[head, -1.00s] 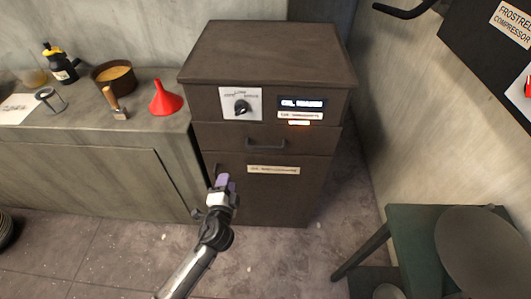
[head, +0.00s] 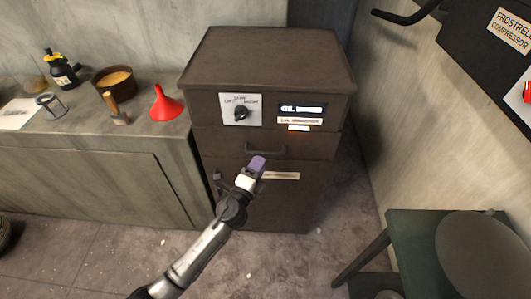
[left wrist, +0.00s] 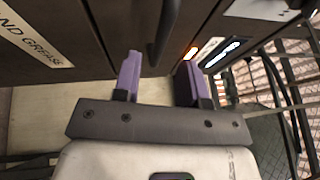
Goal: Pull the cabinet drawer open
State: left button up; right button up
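The dark brown cabinet (head: 262,60) has a drawer (head: 225,143) below its control panel. The drawer looks shut, with its front flush. A dark bar handle (head: 280,152) is on the drawer front and also shows in the left wrist view (left wrist: 166,32). My left gripper (head: 257,164) is just below and left of the handle. In the left wrist view my left gripper (left wrist: 158,78) is open, its two purple fingers apart. The handle appears ahead, in line with the gap between them; I cannot tell whether they touch it. My right gripper is not in view.
A knob plate (head: 240,109) and a lit display (head: 301,108) sit above the drawer. A labelled lower door is below it. A counter at left holds a red funnel (head: 166,104) and a brown pot (head: 114,80). A green stool (head: 412,232) stands at lower right.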

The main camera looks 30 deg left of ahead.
aim_at(265, 152)
pick_arm(q)
jog(key=shift+b+x, duration=0.3)
jog(key=shift+x, duration=2.4)
grip_shut()
